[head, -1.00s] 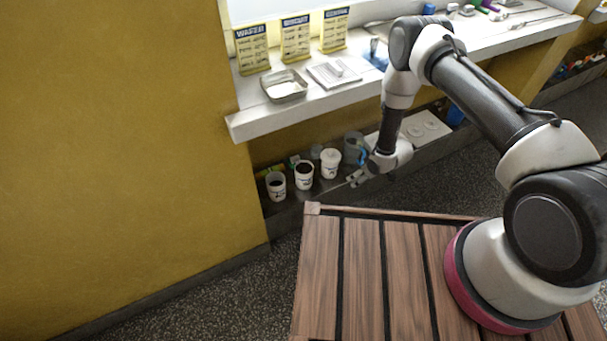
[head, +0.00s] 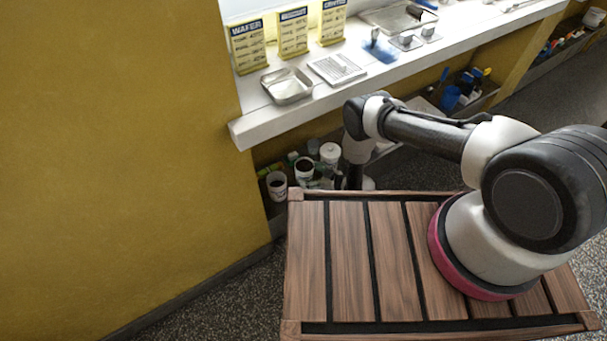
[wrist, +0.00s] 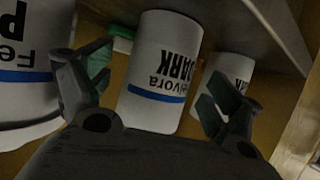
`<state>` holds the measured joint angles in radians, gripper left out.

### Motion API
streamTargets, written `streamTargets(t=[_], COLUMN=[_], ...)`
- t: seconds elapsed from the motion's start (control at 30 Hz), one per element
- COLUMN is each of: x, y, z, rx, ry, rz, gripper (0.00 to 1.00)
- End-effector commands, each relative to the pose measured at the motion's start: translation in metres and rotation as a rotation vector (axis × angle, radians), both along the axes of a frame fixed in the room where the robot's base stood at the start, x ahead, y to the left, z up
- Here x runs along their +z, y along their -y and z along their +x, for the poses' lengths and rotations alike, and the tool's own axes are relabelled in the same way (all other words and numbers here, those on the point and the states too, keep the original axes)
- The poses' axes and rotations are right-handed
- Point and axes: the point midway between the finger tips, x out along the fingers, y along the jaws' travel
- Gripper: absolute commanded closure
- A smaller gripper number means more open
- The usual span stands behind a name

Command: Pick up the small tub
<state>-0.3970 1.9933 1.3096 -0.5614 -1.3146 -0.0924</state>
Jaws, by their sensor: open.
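Three white tubs stand in a row on the low shelf: a left one (head: 277,186), a middle one (head: 304,169) and a far one (head: 330,153) with a white lid. The left and middle ones are open with dark contents. I cannot tell which is the small tub. My gripper (wrist: 156,80) is open. In the wrist view, a tub marked "DARK" (wrist: 165,75) lies ahead between its fingers, upside down in the picture, with no clear contact. Neighbouring tubs show left (wrist: 25,70) and right (wrist: 232,72). In the head view my arm partly hides the gripper.
The white counter (head: 300,108) overhangs the shelf and holds a metal tray (head: 287,85), a white pad (head: 337,69) and yellow signs (head: 293,32). A yellow wall (head: 120,150) closes the left side. Blue items (head: 450,97) stand farther along the shelf.

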Motion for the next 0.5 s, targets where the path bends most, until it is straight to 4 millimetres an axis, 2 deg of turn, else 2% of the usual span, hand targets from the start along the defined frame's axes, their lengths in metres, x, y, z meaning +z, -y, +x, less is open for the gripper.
streamTargets(t=[0.2, 0.47, 0.5], x=[-0.013, -0.014, -0.014], y=[-0.023, -0.026, -0.026], z=[0.015, 0.017, 0.017], rx=[0.001, -0.001, -0.001], ry=[0.002, 0.000, 0.000], rz=[-0.001, -0.001, -0.001], gripper=[0.09, 0.09, 0.14])
